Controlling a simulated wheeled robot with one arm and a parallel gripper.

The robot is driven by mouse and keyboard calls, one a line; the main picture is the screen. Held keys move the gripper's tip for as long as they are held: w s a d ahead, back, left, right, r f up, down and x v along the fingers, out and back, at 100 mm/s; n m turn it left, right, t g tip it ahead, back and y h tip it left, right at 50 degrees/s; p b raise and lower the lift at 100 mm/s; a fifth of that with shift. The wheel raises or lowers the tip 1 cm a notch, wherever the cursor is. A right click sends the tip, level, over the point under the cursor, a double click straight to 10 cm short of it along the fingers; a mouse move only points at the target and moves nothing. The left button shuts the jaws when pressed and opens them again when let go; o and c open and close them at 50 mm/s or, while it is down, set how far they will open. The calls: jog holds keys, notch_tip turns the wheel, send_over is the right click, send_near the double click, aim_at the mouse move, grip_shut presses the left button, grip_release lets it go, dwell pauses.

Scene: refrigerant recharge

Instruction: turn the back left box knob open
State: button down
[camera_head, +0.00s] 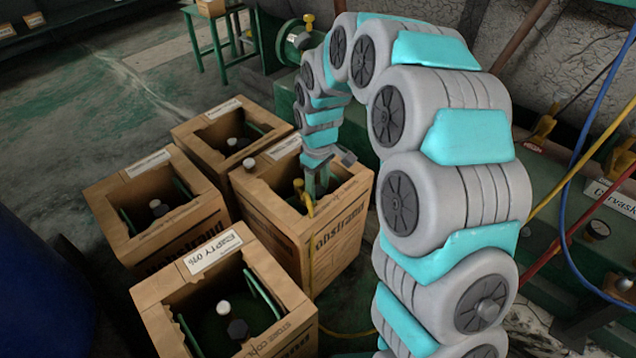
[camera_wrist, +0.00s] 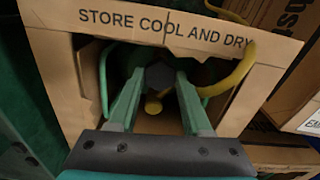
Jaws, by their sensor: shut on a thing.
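My gripper (camera_head: 316,182) reaches down into the open cardboard box (camera_head: 275,226) on the right of the group in the head view. In the wrist view its two green fingers (camera_wrist: 161,84) close from both sides on a dark faceted knob (camera_wrist: 160,74) inside this box (camera_wrist: 270,76). The knob's turn angle cannot be read. A yellow hose (camera_wrist: 236,76) runs over the box rim, and a yellow round fitting (camera_wrist: 153,105) shows just below the knob. In the head view the knob is hidden by my gripper, and the hose (camera_head: 309,203) shows beside it.
Three other open boxes stand close by: one behind (camera_head: 203,134), one at left (camera_head: 118,217) and one in front (camera_head: 164,311). Each holds a cylinder with a dark knob. Machinery with blue, yellow and red hoses stands at right. Open floor lies at upper left.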

aim_at(318, 190)
jog(key=shift+n+p, duration=0.4)
jog(key=shift+n, duration=1.1)
jog(key=shift+c, duration=1.7)
grip_release()
jog(key=shift+r, duration=0.1)
notch_tip(318, 190, up, 7)
jog(key=shift+r, duration=0.3)
